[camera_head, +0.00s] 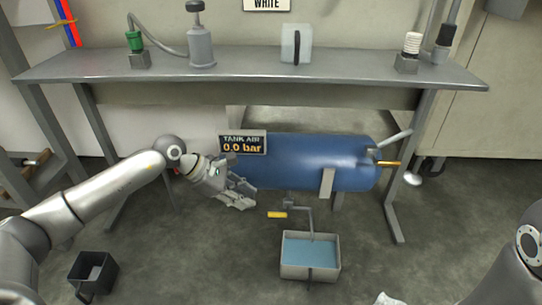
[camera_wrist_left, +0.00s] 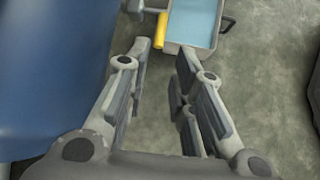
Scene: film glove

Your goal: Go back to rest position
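My left gripper (camera_head: 240,193) is in front of the left end of the blue tank (camera_head: 320,160), below the tank gauge sign (camera_head: 242,144) that reads 0.0 bar. In the left wrist view my left gripper (camera_wrist_left: 160,85) has its fingers apart with only floor showing between them. The blue tank (camera_wrist_left: 50,70) fills the left side of that view. My right arm shows at the right edge of the head view, and its gripper is at most a blurred pale piece at the bottom edge, too little to judge.
A drain pipe with a yellow handle (camera_head: 277,215) hangs under the tank above a tray of blue liquid (camera_head: 310,272). A grey bench (camera_head: 250,64) with legs stands over the tank. A black bin (camera_head: 93,272) sits on the floor at left.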

